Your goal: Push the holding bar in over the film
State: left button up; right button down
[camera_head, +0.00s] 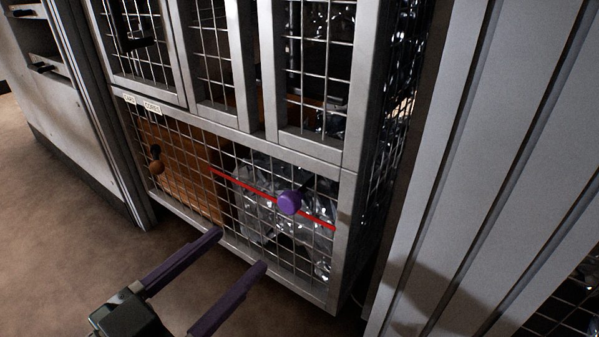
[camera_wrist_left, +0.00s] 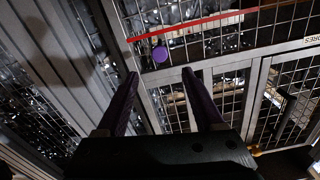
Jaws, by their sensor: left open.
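The purple round knob (camera_head: 289,203), which looks like the end of the holding bar, stands out from the mesh front of the lower cage. It also shows in the left wrist view (camera_wrist_left: 160,54). Crinkled clear film (camera_head: 262,222) lies behind the mesh, with a red strip (camera_head: 232,179) running across it. My left gripper (camera_head: 241,250) is open and empty, with its purple fingers pointing at the cage. It is below and left of the knob and apart from it. In the left wrist view the left gripper (camera_wrist_left: 160,73) has the knob just beyond and between its fingertips. My right gripper is not seen.
Grey framed mesh doors (camera_head: 310,70) stand above. A grey ribbed panel (camera_head: 490,150) stands close on the right, and a light cabinet (camera_head: 70,100) on the left. Open floor lies at lower left.

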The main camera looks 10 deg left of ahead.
aim_at(286, 206)
pick_arm(q)
jog(key=b+x, duration=0.4)
jog(key=x, duration=0.4)
jog(key=shift+w+d, duration=0.2)
jog(key=shift+w, duration=0.1)
jog(key=shift+w+d+b, duration=0.15)
jog(key=shift+w+b, duration=0.15)
jog(key=shift+w, duration=0.1)
grip_shut()
dwell(0.6)
